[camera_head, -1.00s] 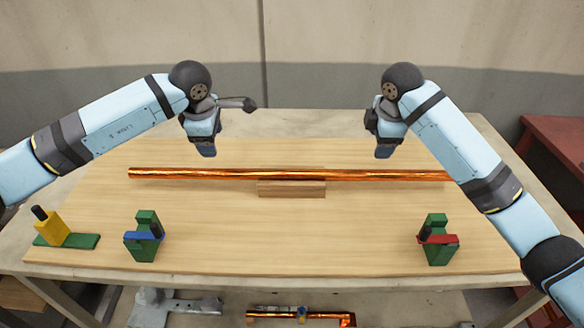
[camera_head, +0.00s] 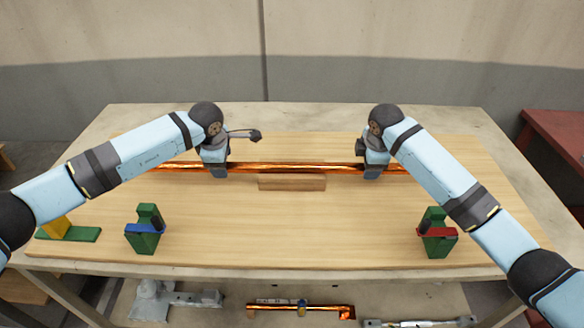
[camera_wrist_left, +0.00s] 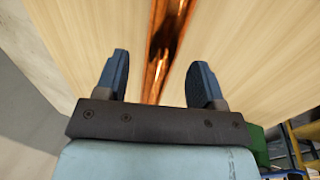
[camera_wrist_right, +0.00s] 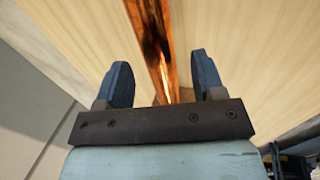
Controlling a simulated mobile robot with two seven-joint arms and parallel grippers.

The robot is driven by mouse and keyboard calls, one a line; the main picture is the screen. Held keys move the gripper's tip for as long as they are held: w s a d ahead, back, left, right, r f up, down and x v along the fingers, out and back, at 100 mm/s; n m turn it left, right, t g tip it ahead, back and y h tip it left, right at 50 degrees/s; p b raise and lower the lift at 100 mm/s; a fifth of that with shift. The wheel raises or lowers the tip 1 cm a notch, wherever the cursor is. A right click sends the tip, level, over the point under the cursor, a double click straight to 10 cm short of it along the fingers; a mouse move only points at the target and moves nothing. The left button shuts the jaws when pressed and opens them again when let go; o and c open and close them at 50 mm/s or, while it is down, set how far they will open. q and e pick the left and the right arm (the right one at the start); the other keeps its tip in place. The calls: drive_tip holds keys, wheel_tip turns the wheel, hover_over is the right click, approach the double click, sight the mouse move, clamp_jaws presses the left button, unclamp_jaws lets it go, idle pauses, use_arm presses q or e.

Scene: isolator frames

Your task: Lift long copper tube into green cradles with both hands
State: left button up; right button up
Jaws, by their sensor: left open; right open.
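The long copper tube (camera_head: 290,168) lies left to right across the wooden board, behind a small wooden block (camera_head: 292,183). My left gripper (camera_head: 217,174) is open over its left part; in the left wrist view the tube (camera_wrist_left: 163,50) runs between the two spread fingers (camera_wrist_left: 160,80). My right gripper (camera_head: 374,174) is open over its right part; in the right wrist view the tube (camera_wrist_right: 153,50) passes between its fingers (camera_wrist_right: 158,82). Contact cannot be told. The green cradles stand nearer the front: the left one with a blue bar (camera_head: 146,230), the right one with a red bar (camera_head: 437,233).
The wooden board (camera_head: 290,235) is clear between the cradles. A shelf below holds another copper piece (camera_head: 325,311). A red table (camera_head: 560,140) stands at right.

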use_arm(q)
drive_tip(key=shift+x, duration=0.95)
use_arm(e)
drive_tip(key=shift+x, duration=0.9)
use_arm(q)
clamp_jaws()
use_arm(e)
clamp_jaws()
use_arm(q)
drive_tip(key=shift+w+r, duration=0.1)
drive_tip(key=shift+r, duration=0.1)
use_arm(e)
drive_tip(key=shift+r, duration=0.15)
